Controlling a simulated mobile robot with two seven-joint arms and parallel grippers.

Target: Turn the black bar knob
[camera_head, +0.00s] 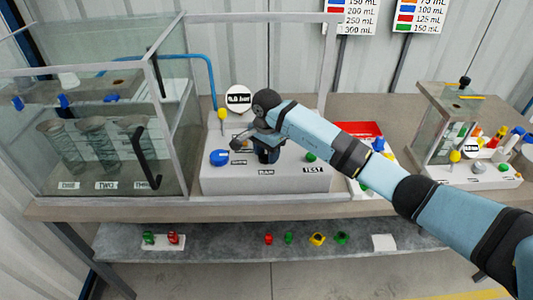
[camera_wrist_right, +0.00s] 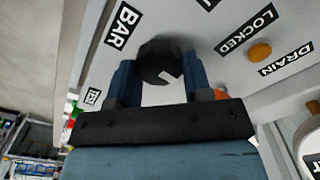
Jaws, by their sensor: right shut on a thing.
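In the right wrist view the black bar knob (camera_wrist_right: 160,62) sits between the two blue fingers of my right gripper (camera_wrist_right: 161,75), beside the BAR label. A small white mark shows on the knob's face. The gripper is shut on the knob. In the head view my right gripper (camera_head: 267,150) reaches down to the front of the white pump panel (camera_head: 225,182), above the BAR label. The gripper and wrist mostly hide the knob there. My left gripper is not in view.
On the panel are a blue knob (camera_head: 219,157), a green button (camera_head: 311,156) by the TEST label and a round pressure display (camera_head: 239,99). A glass tank (camera_head: 95,140) stands at left and a smaller glass unit (camera_head: 447,120) at right. A lower shelf holds small coloured parts.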

